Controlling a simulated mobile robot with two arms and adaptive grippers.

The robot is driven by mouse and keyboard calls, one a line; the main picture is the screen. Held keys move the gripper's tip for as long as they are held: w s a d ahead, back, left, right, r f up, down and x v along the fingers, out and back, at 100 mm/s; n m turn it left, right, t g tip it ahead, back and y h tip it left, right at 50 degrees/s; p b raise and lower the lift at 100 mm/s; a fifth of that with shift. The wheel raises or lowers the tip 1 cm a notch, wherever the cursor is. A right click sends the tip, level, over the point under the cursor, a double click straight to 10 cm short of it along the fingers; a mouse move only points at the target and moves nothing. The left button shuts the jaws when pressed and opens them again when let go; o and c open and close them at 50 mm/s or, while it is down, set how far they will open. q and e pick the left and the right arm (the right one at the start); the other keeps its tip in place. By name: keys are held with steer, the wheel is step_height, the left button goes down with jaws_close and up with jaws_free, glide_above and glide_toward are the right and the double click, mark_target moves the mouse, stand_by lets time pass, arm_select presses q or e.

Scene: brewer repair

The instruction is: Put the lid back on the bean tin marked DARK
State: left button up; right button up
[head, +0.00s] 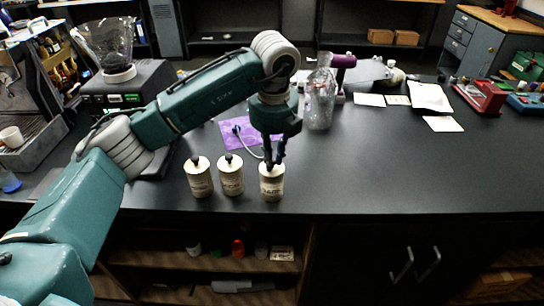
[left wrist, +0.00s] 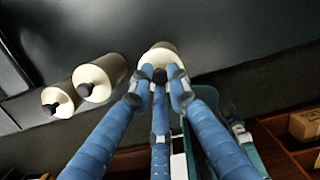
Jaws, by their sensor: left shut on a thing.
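Three cream tins stand on the dark counter: a left tin (head: 200,181), a middle tin (head: 231,179) and a right tin (head: 272,186). Their label words are too small to read, so I cannot tell which is marked DARK. The left and middle tins wear pale lids with dark knobs. My left gripper (head: 272,164) points down at the top of the right tin. In the left wrist view its blue fingers (left wrist: 160,78) close around the dark knob of a pale lid (left wrist: 157,57). The lid is at the tin's mouth; I cannot tell whether it is seated. My right gripper is out of view.
A purple mat (head: 237,133) lies behind the tins. A clear jar (head: 320,98) stands behind and to the right, near a purple-handled tool (head: 342,72). A grinder (head: 117,77) is at the left. The counter right of the tins is clear to its front edge.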

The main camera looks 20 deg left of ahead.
arm_select(q)
steer(key=o, duration=1.4)
steer(key=shift+o, duration=0.2)
steer(key=shift+r+p, duration=1.95)
steer(key=shift+r, duration=1.6)
steer(key=shift+c, duration=0.3)
jaws_close()
